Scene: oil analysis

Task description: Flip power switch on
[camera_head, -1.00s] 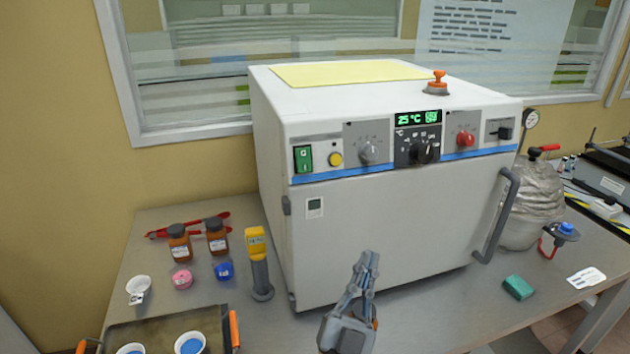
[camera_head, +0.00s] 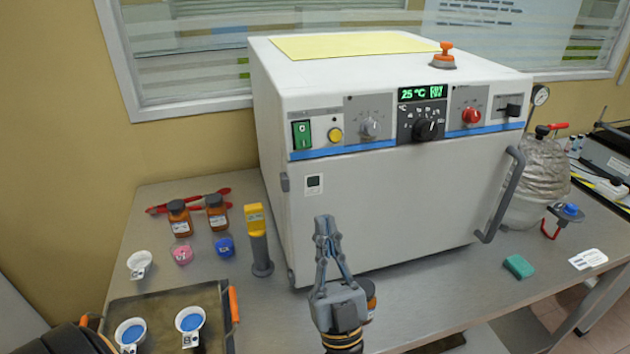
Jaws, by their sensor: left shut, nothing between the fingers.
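The power switch (camera_head: 302,135) is a green rocker at the left end of the control panel on a white oven (camera_head: 400,205). A round yellow button (camera_head: 335,134) sits just right of it. The oven display (camera_head: 422,93) is lit green and reads 25 °C. My left gripper (camera_head: 326,222) is shut and empty, with its fingers pointing up in front of the oven door. It is below and slightly right of the switch, apart from it. My right gripper does not show.
A yellow handheld device (camera_head: 257,238) stands left of the oven. Brown bottles (camera_head: 179,217), small cups and a dark tray (camera_head: 160,306) with orange handles are at the left. The door handle (camera_head: 502,195) sticks out at the right.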

